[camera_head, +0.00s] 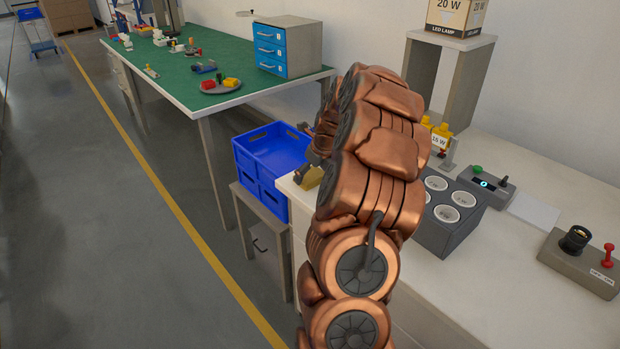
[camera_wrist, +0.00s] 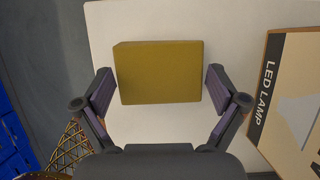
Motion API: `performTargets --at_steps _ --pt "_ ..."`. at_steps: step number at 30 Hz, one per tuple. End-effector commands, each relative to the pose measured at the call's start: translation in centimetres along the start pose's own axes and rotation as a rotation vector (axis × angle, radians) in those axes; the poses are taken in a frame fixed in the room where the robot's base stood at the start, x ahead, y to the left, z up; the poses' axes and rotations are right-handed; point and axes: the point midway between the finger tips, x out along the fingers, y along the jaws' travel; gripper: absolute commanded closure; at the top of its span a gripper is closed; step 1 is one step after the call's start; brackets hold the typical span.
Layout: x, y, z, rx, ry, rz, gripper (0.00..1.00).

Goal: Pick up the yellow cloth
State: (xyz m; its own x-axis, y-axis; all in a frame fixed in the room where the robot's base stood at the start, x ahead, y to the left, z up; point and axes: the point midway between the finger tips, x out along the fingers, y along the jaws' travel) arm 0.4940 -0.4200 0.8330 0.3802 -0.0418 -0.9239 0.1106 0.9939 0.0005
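The yellow cloth (camera_wrist: 158,72) looks like a folded, thick olive-yellow block and lies on the white tabletop in the wrist view. My gripper (camera_wrist: 160,92) is open above it. One finger is to each side of the cloth, with a small gap showing on both sides. In the head view, a bit of the cloth (camera_head: 309,178) shows at the left end of the white table, beside my arm. My arm hides most of the gripper there.
A LED lamp box (camera_wrist: 290,105) stands close on the right in the wrist view, and a wire basket (camera_wrist: 70,147) is at lower left. A blue crate (camera_head: 268,153) stands just left of the table. A grey block with round sockets (camera_head: 447,220) is right of my arm.

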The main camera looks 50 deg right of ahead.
Motion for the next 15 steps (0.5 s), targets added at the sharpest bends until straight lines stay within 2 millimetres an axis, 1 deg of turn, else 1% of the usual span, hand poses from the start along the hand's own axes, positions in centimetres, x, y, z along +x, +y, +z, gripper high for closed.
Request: performTargets --at_steps 1,2,9,10,15 --pt "-0.01 -0.01 0.00 0.000 0.000 0.000 0.14" --pt "-0.01 -0.01 0.00 0.000 0.000 0.000 0.17" --pt "-0.03 -0.01 0.01 0.000 0.000 0.000 0.42" --pt "-0.03 -0.01 0.01 0.000 0.000 0.000 0.43" --pt "-0.08 -0.02 0.03 0.000 0.000 0.000 0.44"
